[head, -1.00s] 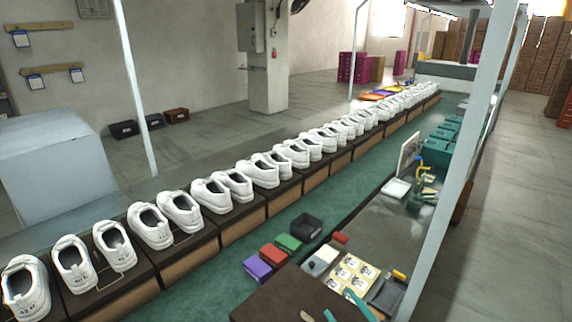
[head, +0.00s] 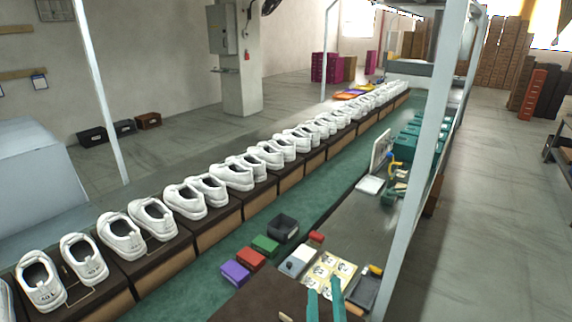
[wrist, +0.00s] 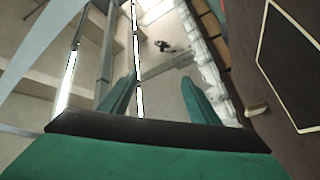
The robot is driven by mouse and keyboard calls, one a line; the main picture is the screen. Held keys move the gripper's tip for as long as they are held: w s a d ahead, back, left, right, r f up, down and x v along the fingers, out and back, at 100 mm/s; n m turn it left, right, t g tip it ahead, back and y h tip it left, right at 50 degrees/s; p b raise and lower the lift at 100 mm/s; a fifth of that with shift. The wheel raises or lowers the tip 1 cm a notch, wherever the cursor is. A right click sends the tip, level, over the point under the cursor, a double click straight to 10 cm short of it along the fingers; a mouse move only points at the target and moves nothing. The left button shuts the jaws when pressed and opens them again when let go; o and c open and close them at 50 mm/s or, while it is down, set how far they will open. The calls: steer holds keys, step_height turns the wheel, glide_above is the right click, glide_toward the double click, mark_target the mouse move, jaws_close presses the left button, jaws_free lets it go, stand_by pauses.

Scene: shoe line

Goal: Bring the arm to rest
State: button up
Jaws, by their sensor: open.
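My gripper (head: 325,300) shows at the bottom edge of the head view as two teal fingers, apart, with nothing seen between them. It is over the near end of the dark work table (head: 262,302), beside a sheet of picture cards. In the wrist view my gripper (wrist: 155,95) has its two teal fingers spread wide with an empty gap. Beyond them the wrist camera sees the wall, a lit lamp strip (wrist: 68,82) and the row of white shoes (wrist: 205,65), all strongly tilted.
White shoes (head: 232,175) stand in pairs on brown boxes along the line. Purple (head: 235,272), red (head: 250,259) and green (head: 265,245) boxes and a dark bin (head: 284,227) sit beside the table. A pale post (head: 425,160) rises at the right.

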steer(key=s+a+f+m+g, duration=0.1)
steer(key=s+a+f+m, duration=0.2)
steer(key=s, duration=0.9)
steer(key=s+a+f+m+g, duration=0.2)
steer(key=s+f, duration=0.4)
steer(key=s, duration=0.7)
steer(key=s+a+f+m+g, duration=0.1)
steer(key=s+a+f+m, duration=0.3)
steer(key=s, duration=0.8)
steer(key=shift+s+a+f+m+g+y, duration=0.15)
steer(key=shift+f+m+g+y, duration=0.25)
steer(key=shift+f, duration=0.25)
